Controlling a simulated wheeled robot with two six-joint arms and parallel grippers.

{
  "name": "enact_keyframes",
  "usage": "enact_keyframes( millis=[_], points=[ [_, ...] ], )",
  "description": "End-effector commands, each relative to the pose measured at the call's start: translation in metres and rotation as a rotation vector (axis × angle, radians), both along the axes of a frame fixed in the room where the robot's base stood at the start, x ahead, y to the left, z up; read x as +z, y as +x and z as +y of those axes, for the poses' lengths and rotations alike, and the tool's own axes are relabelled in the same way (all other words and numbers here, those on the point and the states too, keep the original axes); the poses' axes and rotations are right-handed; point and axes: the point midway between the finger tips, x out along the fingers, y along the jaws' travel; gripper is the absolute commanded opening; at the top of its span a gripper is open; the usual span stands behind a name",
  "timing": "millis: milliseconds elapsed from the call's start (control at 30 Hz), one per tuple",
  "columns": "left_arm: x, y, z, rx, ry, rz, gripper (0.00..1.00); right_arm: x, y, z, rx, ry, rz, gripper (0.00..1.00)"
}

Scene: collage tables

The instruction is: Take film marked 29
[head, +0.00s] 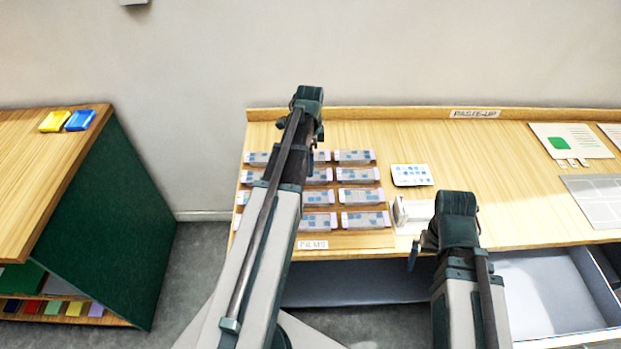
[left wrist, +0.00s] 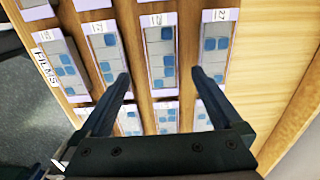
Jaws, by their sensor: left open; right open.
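Films with lilac edges and blue-grey frames stand in rows and columns (head: 361,196) on the table, behind a FILMS label (head: 313,244). My left arm covers part of them. In the left wrist view my left gripper (left wrist: 162,85) is open and empty, its fingers over the films. One film (left wrist: 161,50) shows between and beyond the fingertips, its number hard to read. A film marked 27 (left wrist: 213,45) is to its right. I cannot make out a 29. My right gripper (head: 416,252) is open near the table's front edge, away from the films, its fingers partly hidden.
A blue-marked card (head: 411,175) and a small white box (head: 412,212) lie right of the films. A PASTE-UP sign (head: 474,114) is at the back. An open drawer (head: 545,290) sticks out at front right. A green-sided shelf unit (head: 108,215) stands left across a floor gap.

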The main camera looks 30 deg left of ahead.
Motion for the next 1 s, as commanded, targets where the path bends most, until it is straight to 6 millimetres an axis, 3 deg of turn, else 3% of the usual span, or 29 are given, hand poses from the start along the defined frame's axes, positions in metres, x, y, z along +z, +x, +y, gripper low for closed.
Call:
enact_keyframes(
  millis=[167, 533, 833, 1000],
  points=[
    [-0.009, 0.002, -0.001, -0.001, 0.000, 0.000, 1.00, -0.009, 0.000, 0.000, 0.000, 0.000, 0.000, 1.00],
    [-0.051, 0.008, -0.006, 0.000, 0.000, 0.000, 1.00, -0.051, 0.000, 0.000, 0.000, 0.000, 0.000, 1.00],
    [-0.051, 0.008, -0.006, 0.000, 0.000, 0.000, 1.00, -0.051, 0.000, 0.000, 0.000, 0.000, 0.000, 1.00],
    [-0.051, 0.008, -0.006, 0.000, 0.000, 0.000, 0.71, -0.051, 0.000, 0.000, 0.000, 0.000, 0.000, 1.00]
  ],
)
